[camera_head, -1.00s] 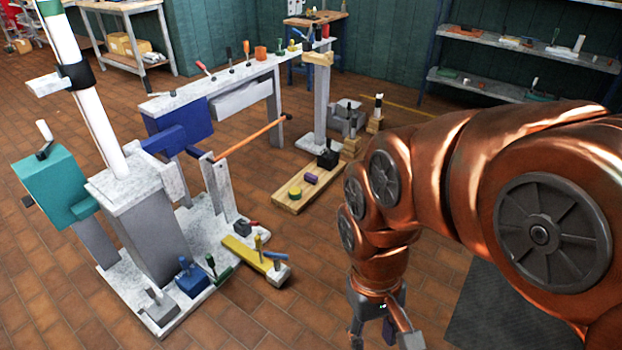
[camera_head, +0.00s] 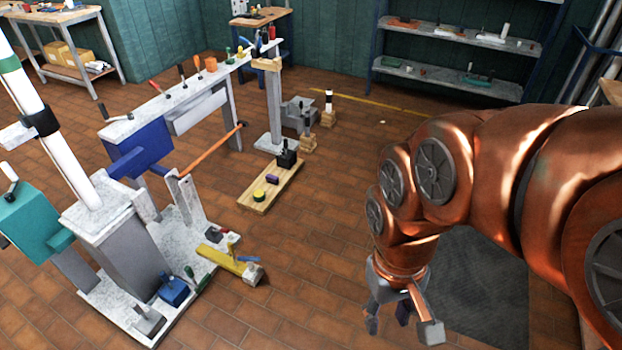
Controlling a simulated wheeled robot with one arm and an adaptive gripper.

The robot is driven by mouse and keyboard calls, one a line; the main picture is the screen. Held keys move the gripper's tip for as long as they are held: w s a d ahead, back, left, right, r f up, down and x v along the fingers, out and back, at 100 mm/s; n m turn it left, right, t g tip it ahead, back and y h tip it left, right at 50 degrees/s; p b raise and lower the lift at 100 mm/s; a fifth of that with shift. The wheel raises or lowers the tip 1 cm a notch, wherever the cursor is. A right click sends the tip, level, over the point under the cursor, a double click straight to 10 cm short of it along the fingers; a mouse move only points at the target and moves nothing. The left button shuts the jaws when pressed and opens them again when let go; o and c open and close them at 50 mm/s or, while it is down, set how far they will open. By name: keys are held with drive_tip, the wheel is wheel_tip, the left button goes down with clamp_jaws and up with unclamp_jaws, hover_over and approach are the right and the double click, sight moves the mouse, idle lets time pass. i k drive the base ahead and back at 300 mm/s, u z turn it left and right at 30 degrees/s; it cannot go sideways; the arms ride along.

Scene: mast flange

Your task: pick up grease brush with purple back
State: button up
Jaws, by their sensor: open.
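A small purple piece (camera_head: 272,179) lies on a wooden board (camera_head: 247,198) on the floor, in the middle of the head view. It may be the purple back of the grease brush, but it is too small to make out bristles or a handle. A yellow round piece (camera_head: 259,195) sits just in front of it on the same board. My gripper (camera_head: 402,322) hangs at the lower middle right, fingers apart and empty. It is well to the right of the board and nearer to me, apart from everything.
A mast base (camera_head: 125,240) with a tilted white mast stands at left. A yellow bar (camera_head: 222,258) lies at its front. A black block (camera_head: 287,160) stands at the board's far end. A narrow bench (camera_head: 150,108) holds several tools. Brick floor between board and gripper is clear.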

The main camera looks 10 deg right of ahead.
sight(271, 179)
drive_tip(key=u, duration=0.7)
drive_tip(key=k, duration=0.1)
drive_tip(key=z, duration=1.55)
drive_tip(key=i, duration=1.65)
drive_tip(key=u, duration=0.9)
drive_tip(key=i, duration=1.05)
drive_tip(key=u, duration=1.35)
drive_tip(key=i, duration=0.45)
drive_tip(key=u, duration=0.3)
